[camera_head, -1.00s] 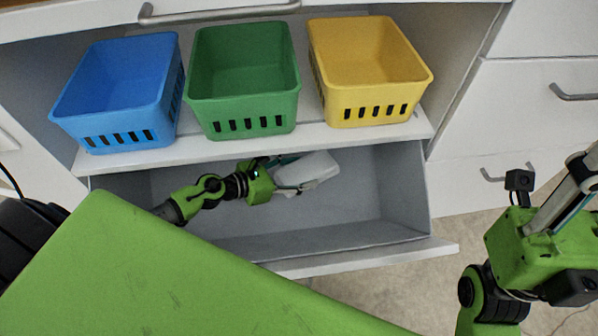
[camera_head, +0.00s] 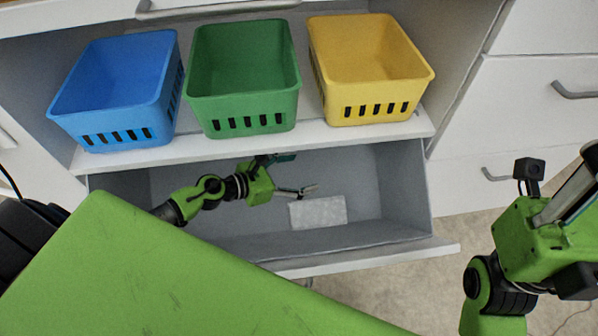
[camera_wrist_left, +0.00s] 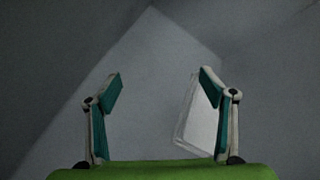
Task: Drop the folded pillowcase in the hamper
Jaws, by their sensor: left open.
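The folded pillowcase (camera_head: 318,213), a flat pale rectangle, lies inside the open grey bin of the pulled-out lower drawer, the hamper (camera_head: 390,195). In the left wrist view the pillowcase (camera_wrist_left: 198,118) shows behind and beside the right-hand finger. My left gripper (camera_head: 296,174) is open and empty, above and to the left of the pillowcase, inside the hamper. In the left wrist view its fingertips (camera_wrist_left: 160,82) are wide apart with nothing between them. My right arm shows at the right edge; its fingers cannot be made out.
A blue basket (camera_head: 118,138), a green basket (camera_head: 243,124) and a yellow basket (camera_head: 375,108) stand on the shelf above the hamper. White drawers (camera_head: 530,110) with metal handles are at the right. The hamper's front edge (camera_head: 370,257) faces me.

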